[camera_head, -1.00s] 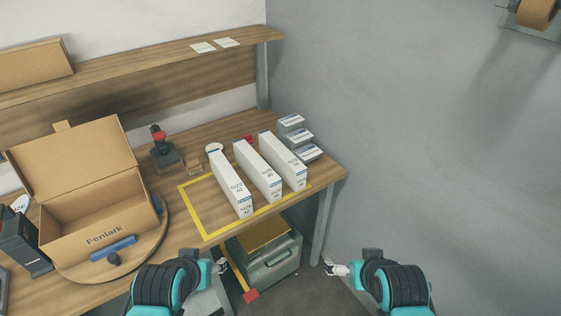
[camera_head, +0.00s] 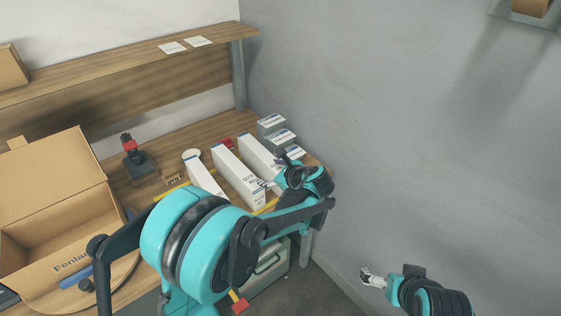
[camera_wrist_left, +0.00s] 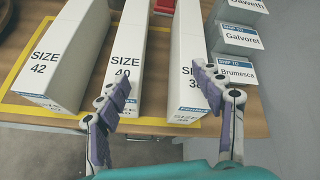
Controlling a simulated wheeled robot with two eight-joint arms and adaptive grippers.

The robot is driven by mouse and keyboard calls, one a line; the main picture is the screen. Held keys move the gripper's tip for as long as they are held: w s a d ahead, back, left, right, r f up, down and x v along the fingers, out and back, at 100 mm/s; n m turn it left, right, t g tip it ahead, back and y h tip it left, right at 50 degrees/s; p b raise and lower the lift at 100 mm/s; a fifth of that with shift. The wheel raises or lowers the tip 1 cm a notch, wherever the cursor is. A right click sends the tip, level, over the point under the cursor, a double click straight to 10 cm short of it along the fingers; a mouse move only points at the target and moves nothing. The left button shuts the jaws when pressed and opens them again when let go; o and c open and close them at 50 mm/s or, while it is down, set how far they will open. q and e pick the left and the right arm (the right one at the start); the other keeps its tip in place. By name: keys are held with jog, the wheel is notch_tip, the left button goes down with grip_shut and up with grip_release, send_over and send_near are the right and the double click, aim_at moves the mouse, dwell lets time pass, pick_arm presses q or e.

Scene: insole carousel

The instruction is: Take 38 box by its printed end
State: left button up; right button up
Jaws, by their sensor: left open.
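The white size 38 box (camera_head: 258,154) is the rightmost of three boxes lying side by side on the table. It also shows in the left wrist view (camera_wrist_left: 188,40), its printed end facing me and partly covered by a finger. My left gripper (camera_wrist_left: 163,78) is open and empty, its fingers spread before the near ends of the size 38 and size 40 boxes. In the head view the left gripper (camera_head: 275,172) hides the size 38 box's near end. My right gripper (camera_head: 373,278) hangs low at the right, away from the table; its jaws are too small to read.
The size 40 box (camera_wrist_left: 130,50) and size 42 box (camera_wrist_left: 65,55) stand left of it. Several small labelled boxes (camera_head: 281,137) sit close on its right. Yellow tape (camera_wrist_left: 20,60) marks the table. An open carton (camera_head: 40,240) is at left; a grey wall closes the right.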

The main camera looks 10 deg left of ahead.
aim_at(279, 168)
pick_arm(q)
jog(key=w+d+f+m, duration=0.1)
jog(key=w+d+f+m+y, duration=0.1)
jog(key=w+d+m, duration=0.1)
jog(key=shift+w+f+t, duration=0.1)
jog(key=shift+w+t, duration=0.2)
jog(key=shift+t, duration=0.1)
jog(key=shift+w+d+f+m+y, duration=0.3)
jog(key=shift+w+d+m, duration=0.05)
jog(key=shift+m, duration=0.15)
jog(key=shift+w+a+f, duration=0.1)
jog(key=shift+w+f, duration=0.1)
jog(key=b+x, duration=0.1)
jog(key=x, duration=0.1)
jog(key=shift+w+a+f, duration=0.15)
jog(key=shift+a+f, duration=0.05)
jog(key=b+x, duration=0.1)
jog(key=x, duration=0.1)
jog(key=b+x, duration=0.1)
jog(key=x, duration=0.1)
jog(key=shift+f, duration=0.45)
jog(key=shift+w+a, duration=0.15)
jog(key=shift+w, duration=0.05)
jog(key=shift+r, duration=0.1)
jog(key=c, duration=1.4)
